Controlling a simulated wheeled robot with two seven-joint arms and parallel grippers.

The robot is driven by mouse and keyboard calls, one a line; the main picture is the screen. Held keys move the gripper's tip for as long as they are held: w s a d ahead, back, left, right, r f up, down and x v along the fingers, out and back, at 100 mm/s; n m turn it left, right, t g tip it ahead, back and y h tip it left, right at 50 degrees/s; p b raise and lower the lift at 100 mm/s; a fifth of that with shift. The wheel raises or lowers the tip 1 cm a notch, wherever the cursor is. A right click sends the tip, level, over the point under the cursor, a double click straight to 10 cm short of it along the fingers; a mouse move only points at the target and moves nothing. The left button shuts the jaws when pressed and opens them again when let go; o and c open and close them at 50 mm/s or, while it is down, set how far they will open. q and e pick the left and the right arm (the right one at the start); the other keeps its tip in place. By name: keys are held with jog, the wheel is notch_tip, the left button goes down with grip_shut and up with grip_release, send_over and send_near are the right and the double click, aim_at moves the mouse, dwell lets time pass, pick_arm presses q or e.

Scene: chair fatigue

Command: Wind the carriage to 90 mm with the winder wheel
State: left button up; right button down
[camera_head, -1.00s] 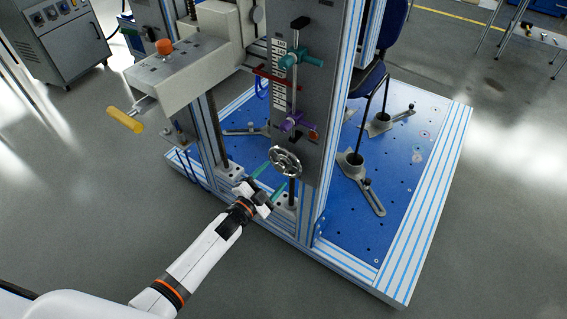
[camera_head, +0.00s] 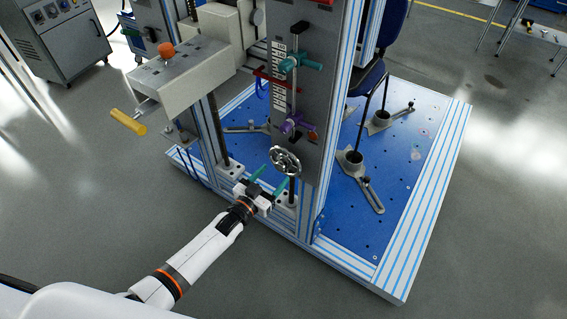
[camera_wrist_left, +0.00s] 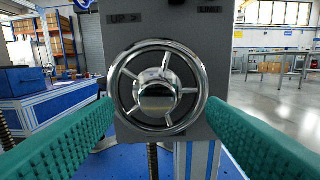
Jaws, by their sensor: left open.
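The winder wheel (camera_head: 285,160) is a chrome handwheel with spokes and a round hub, low on the grey front panel of the blue and silver test frame. In the left wrist view the wheel (camera_wrist_left: 157,88) faces me, centred, with "UP >" marked at its upper left. My left gripper (camera_head: 267,178) is open, its two green fingers pointing at the wheel. In the left wrist view the fingers lie to the left and right of the rim; I cannot tell if they touch it. My right gripper is not in view.
Teal (camera_head: 300,62) and purple (camera_head: 295,124) knobs stick out of the panel above the wheel. A grey box with a yellow handle (camera_head: 128,122) juts out to the left. A chair (camera_head: 370,75) stands behind on the blue bedplate (camera_head: 400,170). The floor at front is clear.

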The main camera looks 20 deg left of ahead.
pick_arm(q)
jog(key=shift+r+n, duration=0.1)
jog(key=shift+n, duration=1.3)
jog(key=n, duration=0.3)
jog(key=shift+n, duration=1.3)
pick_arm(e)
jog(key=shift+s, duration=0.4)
